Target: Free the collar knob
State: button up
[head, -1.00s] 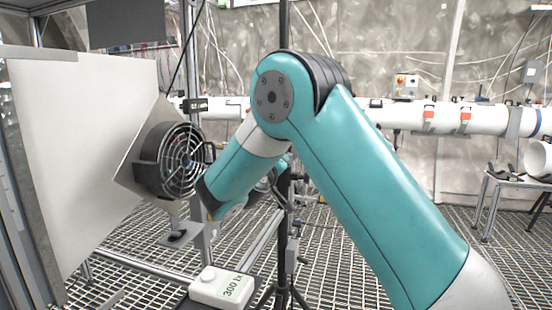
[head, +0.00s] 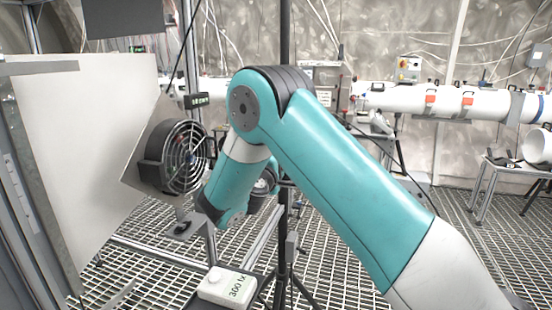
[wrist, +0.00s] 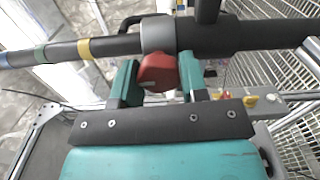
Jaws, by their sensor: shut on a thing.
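The red collar knob (wrist: 158,73) is in the wrist view, just below a grey collar (wrist: 158,34) around a dark pole (wrist: 245,37). My gripper (wrist: 157,66) has one teal finger on each side of the knob and is shut on it. The collar sits where a thinner pole section with coloured bands meets a thicker one. In the head view, the dark upright pole (head: 285,215) stands behind my arm. The knob and my fingertips are hidden there.
A caged fan (head: 182,158) is left of my arm, beside a large white panel (head: 100,150). A white box marked 300 lx (head: 226,287) is low in front. A white pipe (head: 440,104) runs along the back wall. The floor is metal grating.

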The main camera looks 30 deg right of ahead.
jog(key=shift+n+p, duration=0.3)
jog(key=shift+n, duration=0.2)
jog(key=o, duration=0.9)
jog(key=shift+s, duration=0.1)
